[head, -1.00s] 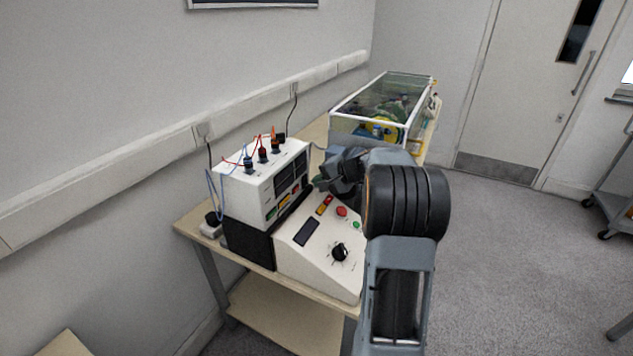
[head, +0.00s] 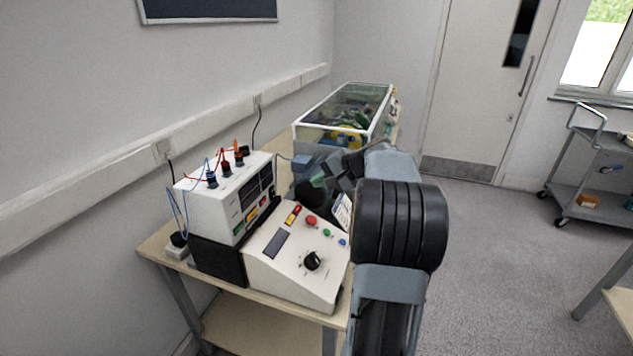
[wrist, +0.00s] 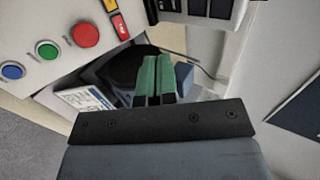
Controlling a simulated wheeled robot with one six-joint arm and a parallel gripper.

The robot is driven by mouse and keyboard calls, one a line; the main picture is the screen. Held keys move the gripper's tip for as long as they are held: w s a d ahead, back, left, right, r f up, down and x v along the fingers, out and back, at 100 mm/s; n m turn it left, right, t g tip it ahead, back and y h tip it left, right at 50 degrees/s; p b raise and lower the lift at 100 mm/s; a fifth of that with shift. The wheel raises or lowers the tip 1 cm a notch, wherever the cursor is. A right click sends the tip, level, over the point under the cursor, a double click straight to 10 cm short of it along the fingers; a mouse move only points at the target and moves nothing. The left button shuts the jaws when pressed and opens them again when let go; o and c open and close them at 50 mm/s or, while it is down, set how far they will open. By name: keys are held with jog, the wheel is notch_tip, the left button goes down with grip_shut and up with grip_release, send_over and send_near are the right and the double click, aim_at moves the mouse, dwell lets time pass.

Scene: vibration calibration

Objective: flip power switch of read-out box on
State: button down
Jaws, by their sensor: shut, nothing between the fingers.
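A white box with dark displays (head: 228,193) stands on a black box on the table, with coloured terminals and leads on top. In front of it is a white sloped console (head: 290,275) with a dial, red, green and blue buttons and a yellow-and-red switch (head: 293,215). I cannot tell from labels which is the read-out box. The switch's position is unclear; its end also shows in the wrist view (wrist: 118,22). My gripper (head: 318,180) is behind the console, partly hidden by my arm. In the wrist view its green fingers (wrist: 157,62) are shut and empty, apart from the switch.
A glass-topped case (head: 345,110) stands farther back on the table (head: 160,245). A white-and-blue labelled item (wrist: 85,100) lies near the fingers. A wall trunking runs along the left. A grey trolley (head: 590,160) stands at right; the floor between is clear.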

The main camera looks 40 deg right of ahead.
jog(key=s+a+f+n+g+h, duration=0.1)
jog(key=s+a+f+n+g, duration=0.2)
jog(key=a, duration=0.6)
jog(key=s+a+f+n+g+h, duration=0.15)
jog(key=s+a, duration=0.25)
jog(key=a, duration=0.5)
jog(key=s+a+f+n+g+h, duration=0.1)
jog(key=s+a+f+n+h, duration=0.1)
jog(key=s, duration=0.4)
jog(key=s+a+f+n+h, duration=0.2)
jog(key=s+a+f+n, duration=0.1)
jog(key=s+a+n, duration=0.1)
jog(key=shift+s+n+g, duration=0.35)
jog(key=shift+s, duration=0.5)
